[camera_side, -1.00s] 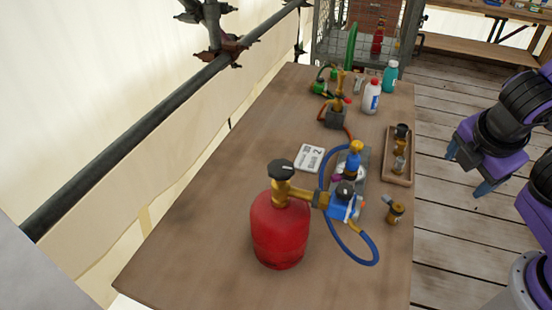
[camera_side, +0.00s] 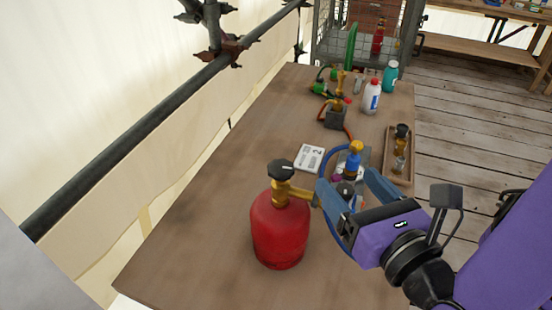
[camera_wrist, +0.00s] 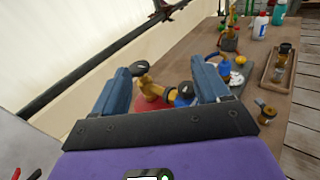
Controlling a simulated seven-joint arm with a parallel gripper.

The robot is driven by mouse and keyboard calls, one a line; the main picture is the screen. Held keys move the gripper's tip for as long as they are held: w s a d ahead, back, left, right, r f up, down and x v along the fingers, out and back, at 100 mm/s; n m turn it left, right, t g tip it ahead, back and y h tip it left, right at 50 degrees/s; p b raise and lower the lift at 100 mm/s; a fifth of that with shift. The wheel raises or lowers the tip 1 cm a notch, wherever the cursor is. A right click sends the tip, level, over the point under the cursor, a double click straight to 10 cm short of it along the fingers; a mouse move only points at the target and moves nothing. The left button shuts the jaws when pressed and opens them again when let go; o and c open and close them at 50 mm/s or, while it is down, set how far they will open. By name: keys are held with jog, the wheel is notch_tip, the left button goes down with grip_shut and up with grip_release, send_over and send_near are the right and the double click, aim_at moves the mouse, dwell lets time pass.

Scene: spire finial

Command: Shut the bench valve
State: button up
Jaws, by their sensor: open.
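A red cylinder (camera_side: 280,232) stands upright on the bench, with a brass valve (camera_side: 290,192) and a black knob (camera_side: 281,168) on top. In the wrist view, the black knob (camera_wrist: 139,68) and brass valve (camera_wrist: 148,86) show between my fingers. A blue regulator (camera_wrist: 184,93) with a dark top joins the brass valve's right side. In the side view it is partly hidden by my fingers. My gripper (camera_side: 347,181) is open and empty, its fingers around the regulator's place in that picture. I cannot tell its height above it. Which part is the bench valve is unclear.
Behind the regulator stands a blue fitting with a brass top (camera_side: 355,160), beside a white label card (camera_side: 309,157). A wooden tray (camera_side: 391,172) holds a brass fitting. Bottles (camera_side: 371,98) and hoses are farther back. The bench's left side is clear.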

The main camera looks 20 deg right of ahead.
jog(key=s+a+n+t+y, duration=0.1)
jog(key=s+a+n+y, duration=0.2)
jog(key=a, duration=0.1)
send_near(276, 161)
jog(key=shift+h, duration=0.3)
jog(key=w, duration=0.6)
jog(key=w+a, duration=0.1)
jog(key=w, duration=0.3)
jog(key=shift+w, duration=0.1)
jog(key=shift+c, duration=0.2)
jog(key=c, duration=0.9)
